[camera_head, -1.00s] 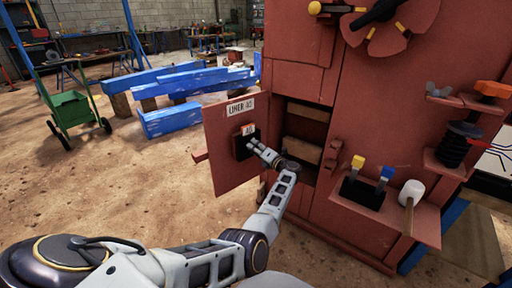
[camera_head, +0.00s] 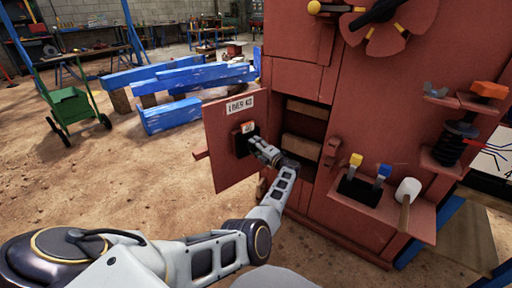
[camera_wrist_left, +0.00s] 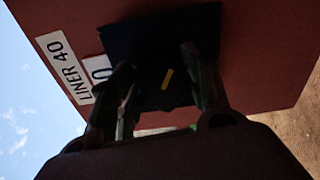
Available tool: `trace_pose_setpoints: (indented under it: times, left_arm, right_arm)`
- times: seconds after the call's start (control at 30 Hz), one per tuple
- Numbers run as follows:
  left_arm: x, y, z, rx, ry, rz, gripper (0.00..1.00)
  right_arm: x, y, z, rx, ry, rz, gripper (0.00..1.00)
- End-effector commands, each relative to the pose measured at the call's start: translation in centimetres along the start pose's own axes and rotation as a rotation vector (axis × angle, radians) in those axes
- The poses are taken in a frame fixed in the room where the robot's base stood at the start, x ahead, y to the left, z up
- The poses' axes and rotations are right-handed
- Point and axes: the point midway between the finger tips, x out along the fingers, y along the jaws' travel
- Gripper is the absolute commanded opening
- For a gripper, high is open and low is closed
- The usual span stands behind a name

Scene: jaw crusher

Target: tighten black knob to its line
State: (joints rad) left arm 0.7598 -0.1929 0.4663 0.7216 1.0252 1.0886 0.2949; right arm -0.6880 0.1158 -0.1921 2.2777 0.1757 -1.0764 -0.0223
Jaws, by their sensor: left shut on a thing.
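The open red door (camera_head: 231,170) bears a "LINER 40" label and a small "40" tag. Below the tag is a black plate (camera_head: 241,143), which fills the middle of the left wrist view (camera_wrist_left: 190,35). My left gripper (camera_head: 263,149) is at this plate. In the left wrist view its two fingers (camera_wrist_left: 160,90) stand on either side of the black knob (camera_wrist_left: 168,95), shut on it. A short yellow line shows between the fingers, tilted from upright. The knob's outline is dark and hard to make out. My right gripper is out of view.
The red crusher body stands right of the door, with an open compartment (camera_head: 303,125) behind it. A shelf with yellow and blue levers (camera_head: 383,172) and a white-headed mallet (camera_head: 408,190) juts out at right. Blue beams (camera_head: 185,90) and a green cart (camera_head: 70,105) stand farther back.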

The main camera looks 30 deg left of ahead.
Motion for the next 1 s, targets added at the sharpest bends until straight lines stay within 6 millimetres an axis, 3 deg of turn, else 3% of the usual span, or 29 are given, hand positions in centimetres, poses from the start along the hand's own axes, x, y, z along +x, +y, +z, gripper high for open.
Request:
trace_pose_setpoints:
  times: [0.13, 0.17, 0.3, 0.73, 1.0]
  left_arm:
    - [-0.1, -0.1, 0.1, 0.0, -0.002, -0.002, 0.25]
    - [-0.1, -0.1, 0.1, 0.0, -0.002, -0.002, 0.51]
    - [-0.1, -0.1, 0.0, -0.001, -0.002, -0.001, 0.69]
    - [0.0, 0.1, 0.0, -0.002, -0.001, 0.0, 0.71]
    - [-0.1, 1.2, 0.2, -0.003, -0.001, -0.001, 0.71]
  right_arm:
    - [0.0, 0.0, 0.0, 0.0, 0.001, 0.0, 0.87]
    - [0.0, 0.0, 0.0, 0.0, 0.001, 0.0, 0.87]
    - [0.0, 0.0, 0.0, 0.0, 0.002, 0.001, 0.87]
    - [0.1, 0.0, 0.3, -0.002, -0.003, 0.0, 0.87]
    - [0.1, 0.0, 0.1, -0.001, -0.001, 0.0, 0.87]
